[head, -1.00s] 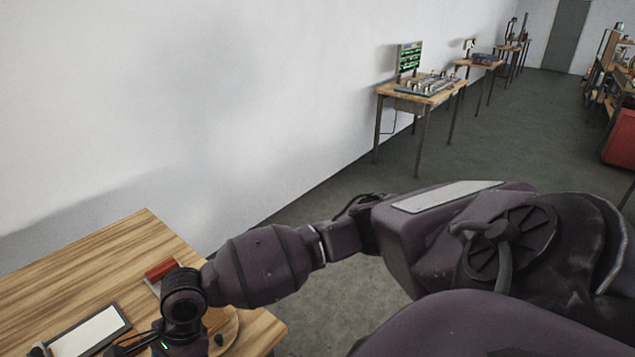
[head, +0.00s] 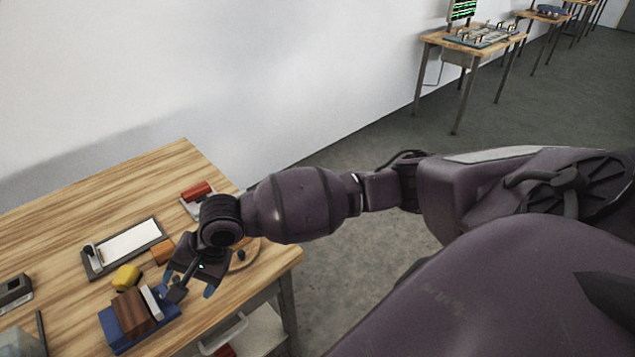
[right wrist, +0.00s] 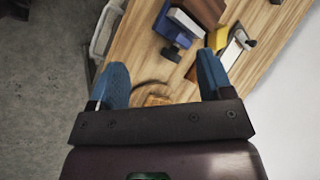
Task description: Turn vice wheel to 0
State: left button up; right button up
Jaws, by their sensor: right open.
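The vice (head: 118,335) is blue and sits on the wooden table in the head view, with a dark brown wooden block (head: 130,312) between its jaws. It also shows at the top of the right wrist view (right wrist: 169,28). A small dark wheel or handle (right wrist: 172,51) sticks out from its near side; no number on it can be read. My right gripper (head: 190,286) is open and empty, above the table at the wheel's end of the vice. In the right wrist view its blue fingers (right wrist: 165,75) are apart, with the wheel beyond them. My left gripper is not in view.
Near the vice lie a yellow piece (head: 126,277), an orange block (head: 162,252), a clipboard (head: 128,246) and a red-handled thing (head: 197,190). A round wooden disc (head: 246,254) is partly behind my gripper. The table's (head: 110,190) far left is bare.

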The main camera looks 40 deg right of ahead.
jog(key=w+a+r+n+t+y+b, duration=0.2)
jog(key=w+r+n+t+y+b, duration=0.3)
jog(key=n, duration=0.6)
jog(key=s+d+f+n+t+h+b, duration=0.2)
jog(key=s+d+f+t+h+b, duration=0.3)
jog(key=d+f, duration=0.8)
pick_arm(q)
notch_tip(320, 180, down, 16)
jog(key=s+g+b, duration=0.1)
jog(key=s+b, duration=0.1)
jog(key=b, duration=0.1)
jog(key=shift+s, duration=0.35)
pick_arm(e)
jog(key=s+d+f+m+h, duration=0.1)
jog(key=s+d+f+h, duration=0.1)
jog(key=s+f, duration=0.5)
jog(key=s+d+f+m+h, duration=0.2)
jog(key=s+d+f, duration=0.3)
jog(key=s+f, duration=0.3)
jog(key=shift+d+f+g+h, duration=0.2)
jog(key=shift+f+g+h, duration=0.2)
jog(key=shift+f+h, duration=0.65)
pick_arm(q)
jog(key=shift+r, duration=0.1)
pick_arm(e)
jog(key=shift+f+y, duration=0.15)
jog(key=shift+y, duration=0.1)
